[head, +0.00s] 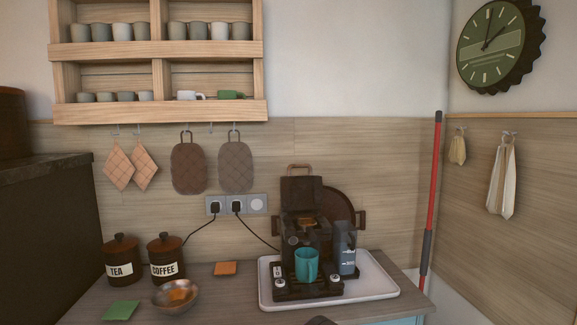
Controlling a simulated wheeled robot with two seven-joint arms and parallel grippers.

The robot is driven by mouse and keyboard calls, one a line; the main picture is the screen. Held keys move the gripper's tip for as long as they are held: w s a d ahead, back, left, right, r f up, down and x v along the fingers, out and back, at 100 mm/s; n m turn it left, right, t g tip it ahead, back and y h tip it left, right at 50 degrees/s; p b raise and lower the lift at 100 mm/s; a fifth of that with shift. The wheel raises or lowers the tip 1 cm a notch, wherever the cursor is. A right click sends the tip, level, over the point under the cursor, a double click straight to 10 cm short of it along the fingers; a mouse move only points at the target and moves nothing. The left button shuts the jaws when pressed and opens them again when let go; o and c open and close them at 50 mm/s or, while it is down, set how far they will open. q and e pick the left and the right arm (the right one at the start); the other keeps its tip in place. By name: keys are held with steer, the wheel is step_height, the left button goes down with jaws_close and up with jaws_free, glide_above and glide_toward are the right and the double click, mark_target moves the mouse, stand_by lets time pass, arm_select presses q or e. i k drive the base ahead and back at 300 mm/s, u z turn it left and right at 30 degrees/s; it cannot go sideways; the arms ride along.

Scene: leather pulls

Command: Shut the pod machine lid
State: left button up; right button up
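The pod machine (290,256) is dark and stands on a white tray on the counter, towards the right. Its lid (300,192) is raised, standing upright at the top rear of the machine. An orange-brown piece (306,222) shows in the opened top. A teal mug (306,265) stands on the machine's front platform. Neither of my grippers can be made out. Only a small dark rounded shape shows at the bottom edge in front of the tray, and I cannot tell what it is.
The white tray (385,285) also bears a clear water tank (345,250) beside the machine. A round dark board (340,207) leans behind. Tea (120,262) and coffee (166,260) canisters and a copper bowl (160,299) stand left.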

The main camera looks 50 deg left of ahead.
mark_target(298, 193)
steer(key=z, duration=0.05)
steer(key=k, duration=0.3)
steer(key=u, duration=0.85)
